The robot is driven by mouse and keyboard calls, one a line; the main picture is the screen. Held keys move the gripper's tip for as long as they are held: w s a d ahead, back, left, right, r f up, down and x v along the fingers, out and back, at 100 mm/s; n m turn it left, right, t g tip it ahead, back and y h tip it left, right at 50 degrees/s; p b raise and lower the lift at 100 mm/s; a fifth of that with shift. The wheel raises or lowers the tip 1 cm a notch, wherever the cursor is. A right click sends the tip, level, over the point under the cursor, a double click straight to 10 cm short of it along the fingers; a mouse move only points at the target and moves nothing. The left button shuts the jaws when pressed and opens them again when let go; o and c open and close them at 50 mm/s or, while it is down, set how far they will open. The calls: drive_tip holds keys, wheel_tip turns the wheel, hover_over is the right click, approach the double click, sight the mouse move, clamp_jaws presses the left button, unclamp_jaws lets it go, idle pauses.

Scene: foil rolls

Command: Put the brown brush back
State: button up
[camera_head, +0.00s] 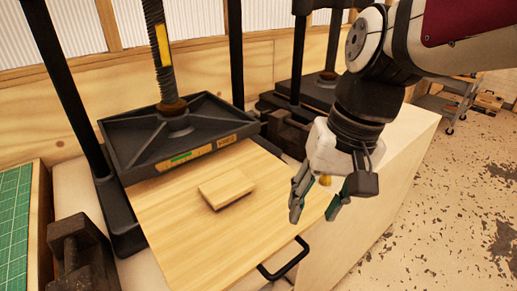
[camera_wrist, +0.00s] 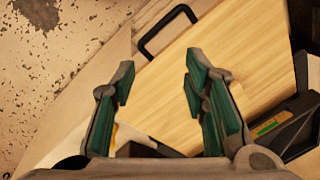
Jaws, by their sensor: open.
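I cannot make out a brown brush for certain in either view. A flat, pale brown wooden block (camera_head: 227,188) lies on the wooden board (camera_head: 180,230) under the press, in the head view; I cannot tell whether it is a brush. My gripper (camera_head: 313,212) is open with nothing between its green-padded fingers. It hangs over the right edge of the board, right of the block and apart from it. In the wrist view my gripper (camera_wrist: 160,78) is open above the board (camera_wrist: 245,50). A small yellowish thing (camera_head: 325,180) shows partly behind the gripper; its shape is hidden.
The black press plate (camera_head: 175,135) stands above the board's back, with dark posts around it. A black handle (camera_head: 285,262) sticks out from the board's front edge. A green cutting mat (camera_head: 14,225) is at far left. Open floor (camera_head: 430,220) lies to the right.

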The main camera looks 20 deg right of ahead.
drive_tip(key=s+n+t, duration=0.1)
drive_tip(key=s+n, duration=0.1)
drive_tip(key=s+r+n+t+h, duration=0.1)
drive_tip(key=n, duration=0.1)
drive_tip(key=shift+s+r+t+h, duration=0.1)
drive_tip(key=shift+s+t+h, duration=0.2)
drive_tip(key=shift+s, duration=0.1)
drive_tip(key=shift+r+p, duration=0.65)
drive_tip(key=shift+r, duration=0.25)
